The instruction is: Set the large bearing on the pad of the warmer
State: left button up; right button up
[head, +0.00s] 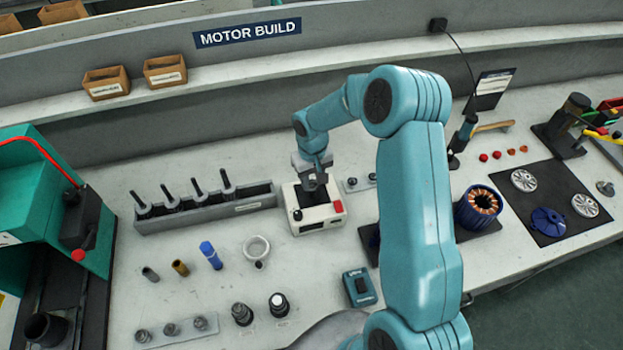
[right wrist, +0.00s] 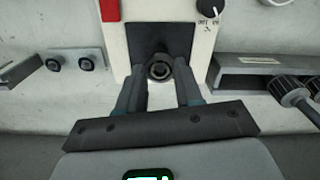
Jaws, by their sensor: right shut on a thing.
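The warmer (head: 322,222) is a white box with a red button and a dark knob, standing mid-bench in the head view. Its dark square pad (right wrist: 160,38) shows in the right wrist view. My right gripper (head: 315,184) is directly over the pad, pointing down. Its fingers are shut on the large bearing (right wrist: 160,70), a dark ring seen between the fingertips, against the pad. I cannot tell whether the bearing touches the pad. The gripper hides it in the head view. My left gripper is not in view.
A grey rack with several upright tools (head: 210,208) stands left of the warmer. A small plate with two bearings (right wrist: 72,62) lies on the other side. A metal ring (head: 257,248) and a blue cylinder (head: 210,255) stand in front. A blue box (head: 359,287) sits nearer.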

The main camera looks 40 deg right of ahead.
dwell(0.9)
jog(key=shift+f+b, duration=0.7)
jog(key=shift+b, duration=0.4)
dwell(0.8)
jog(key=shift+f, duration=0.2)
jog(key=o, duration=1.1)
jog(key=shift+r, duration=0.15)
jog(key=shift+r+p, duration=1.3)
jog(key=shift+r, duration=1.65)
